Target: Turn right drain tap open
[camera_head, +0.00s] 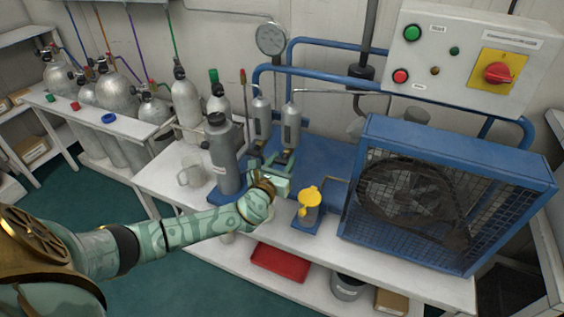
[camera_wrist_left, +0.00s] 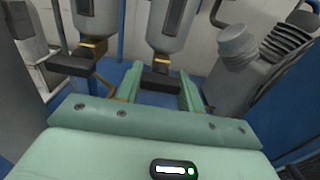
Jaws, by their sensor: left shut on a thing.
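Two grey filter canisters stand side by side on the blue panel. The right canister (camera_head: 291,124) has the right drain tap at its foot, a black handle (camera_wrist_left: 160,80) under a brass fitting in the left wrist view. The left canister (camera_head: 261,117) has its own tap with a black lever (camera_wrist_left: 72,65). My green left gripper (camera_head: 273,168) reaches in from the left below the canisters. In the left wrist view its fingers (camera_wrist_left: 158,88) stand on both sides of the right tap's black handle and are shut on it. The head view mostly hides this grip. My right gripper is not in view.
A grey flask (camera_head: 223,158) and a clear mug (camera_head: 190,172) stand left of the gripper. A yellow-topped device (camera_head: 309,202) stands close to its right. The blue caged fan (camera_head: 440,195) fills the right side. A red tray (camera_head: 281,262) lies on the lower shelf.

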